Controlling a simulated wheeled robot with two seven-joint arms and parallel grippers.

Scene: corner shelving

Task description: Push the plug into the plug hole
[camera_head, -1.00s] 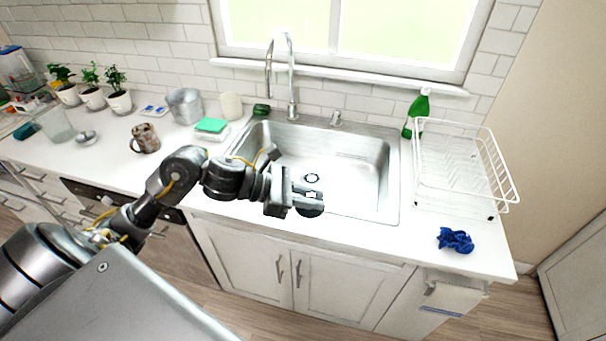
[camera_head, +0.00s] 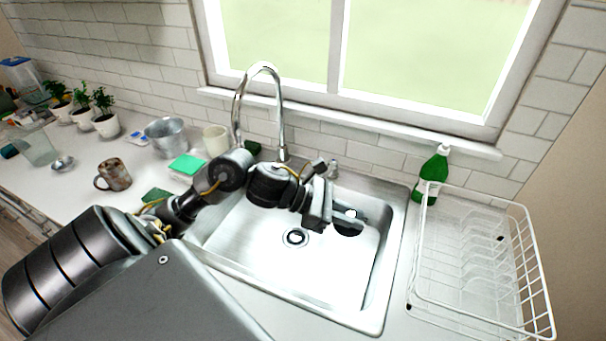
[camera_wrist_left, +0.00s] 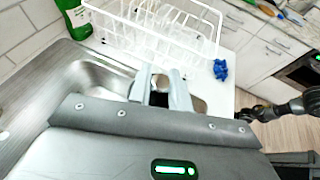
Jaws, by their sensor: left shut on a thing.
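My left gripper (camera_head: 350,215) is shut on the dark round plug (camera_head: 348,229), holding it by its small pale knob. In the head view the plug is over the right part of the sink basin (camera_head: 330,275), apart from the plug hole. In the left wrist view the plug (camera_wrist_left: 158,98) is partly hidden between the fingers, and the hole is not visible.
The tap (camera_head: 283,120) stands behind the basin, near my left arm. A white dish rack (camera_head: 480,265) and a green bottle (camera_head: 433,172) are to the right. A green sponge (camera_head: 187,164), mug (camera_head: 115,175) and metal pot (camera_head: 166,135) are on the left counter.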

